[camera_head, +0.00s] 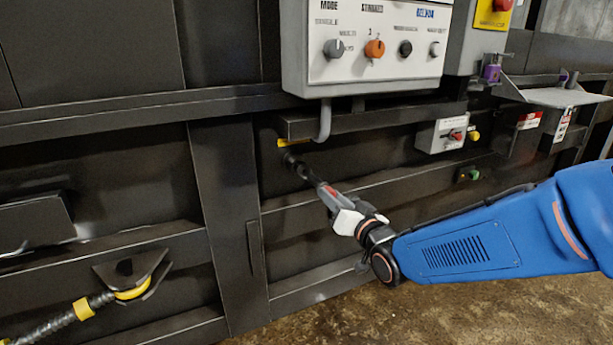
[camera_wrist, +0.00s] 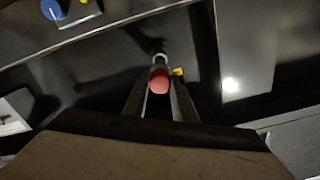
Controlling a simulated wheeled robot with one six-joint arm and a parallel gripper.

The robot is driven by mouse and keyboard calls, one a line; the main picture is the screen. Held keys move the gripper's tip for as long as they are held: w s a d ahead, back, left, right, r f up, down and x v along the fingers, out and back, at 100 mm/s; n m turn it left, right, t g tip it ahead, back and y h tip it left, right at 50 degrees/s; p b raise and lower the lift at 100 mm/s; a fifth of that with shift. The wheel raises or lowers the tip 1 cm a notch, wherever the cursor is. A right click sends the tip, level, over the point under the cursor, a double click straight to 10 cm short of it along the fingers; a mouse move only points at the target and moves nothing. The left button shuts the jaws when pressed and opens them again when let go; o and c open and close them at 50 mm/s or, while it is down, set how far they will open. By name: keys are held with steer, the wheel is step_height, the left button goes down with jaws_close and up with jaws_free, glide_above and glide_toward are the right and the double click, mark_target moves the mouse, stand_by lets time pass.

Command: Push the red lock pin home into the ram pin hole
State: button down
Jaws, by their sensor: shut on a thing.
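The red lock pin (camera_wrist: 160,80) shows its red rounded end between the two dark fingers of my gripper (camera_wrist: 160,98) in the wrist view. The fingers are shut on it. A small grey round collar (camera_wrist: 159,58) shows just beyond the pin. In the head view my gripper (camera_head: 318,186) points up and left at a dark round fitting (camera_head: 290,158) on the black machine wall. The pin hole itself is hidden, and I cannot tell how deep the pin sits.
A control box (camera_head: 365,72) with several knobs hangs above my gripper. A grey bent conduit (camera_head: 325,120) and a black ledge lie close above the fitting. A yellow tab (camera_head: 291,142) is beside it. A hose (camera_head: 70,315) is at lower left. Bare floor lies below.

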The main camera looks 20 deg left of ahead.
stand_by(0.4)
steer(key=shift+w+a+m, duration=0.35)
steer(key=shift+a+m, duration=0.05)
steer(key=shift+m, duration=0.4)
